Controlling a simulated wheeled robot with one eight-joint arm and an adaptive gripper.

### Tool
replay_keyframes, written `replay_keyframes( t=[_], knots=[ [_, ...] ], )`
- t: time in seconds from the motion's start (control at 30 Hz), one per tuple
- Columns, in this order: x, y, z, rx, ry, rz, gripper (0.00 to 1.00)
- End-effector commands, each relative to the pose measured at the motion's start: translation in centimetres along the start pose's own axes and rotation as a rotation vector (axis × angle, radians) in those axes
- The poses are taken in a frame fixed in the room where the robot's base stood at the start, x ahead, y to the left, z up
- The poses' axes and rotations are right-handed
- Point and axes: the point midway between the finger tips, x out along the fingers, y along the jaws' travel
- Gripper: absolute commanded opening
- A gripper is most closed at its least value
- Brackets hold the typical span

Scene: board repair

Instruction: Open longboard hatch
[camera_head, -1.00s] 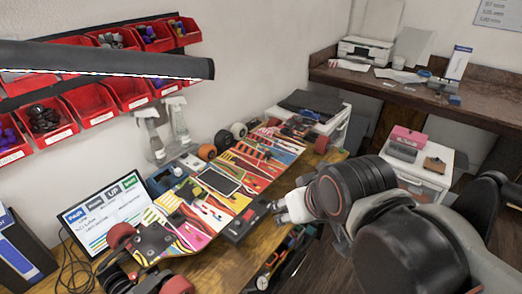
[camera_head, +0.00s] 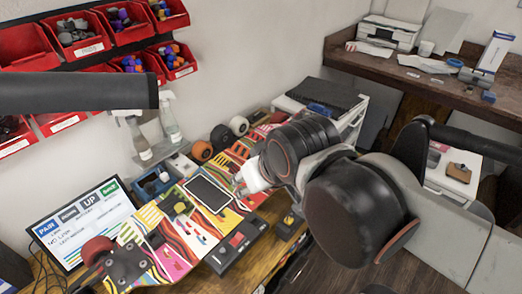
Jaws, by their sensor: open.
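The colourful longboard (camera_head: 163,265) lies across the wooden bench with its wheels up. A dark rectangular hatch panel (camera_head: 209,193) with a pale rim sits near its middle and looks flat in the deck. My gripper (camera_head: 240,186) is open, just right of the hatch, over or beside the board's right edge. Its white fingers are small in view, and I cannot tell whether they touch the board. My arm's dark wrist hides the part of the board behind it.
A dark box with a red part (camera_head: 238,247) lies along the board's front edge. A screen (camera_head: 84,226) stands at left, spray bottles (camera_head: 170,118) by the wall. Red bins (camera_head: 110,27) hang above. A dark bar (camera_head: 75,92) crosses the upper left.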

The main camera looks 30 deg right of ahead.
Motion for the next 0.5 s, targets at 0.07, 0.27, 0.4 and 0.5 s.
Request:
replay_keyframes(
  t=[0.07,0.27,0.4,0.5],
  knots=[
    [-0.2,0.1,-0.7,0.004,-0.008,0.002,0.44],
    [-0.2,0.5,-2.0,0.014,-0.035,0.007,0.44],
    [-0.3,0.8,-3.4,0.025,-0.060,0.012,0.44],
    [-0.2,1.2,-4.6,0.034,-0.081,0.017,0.44]
  ],
)
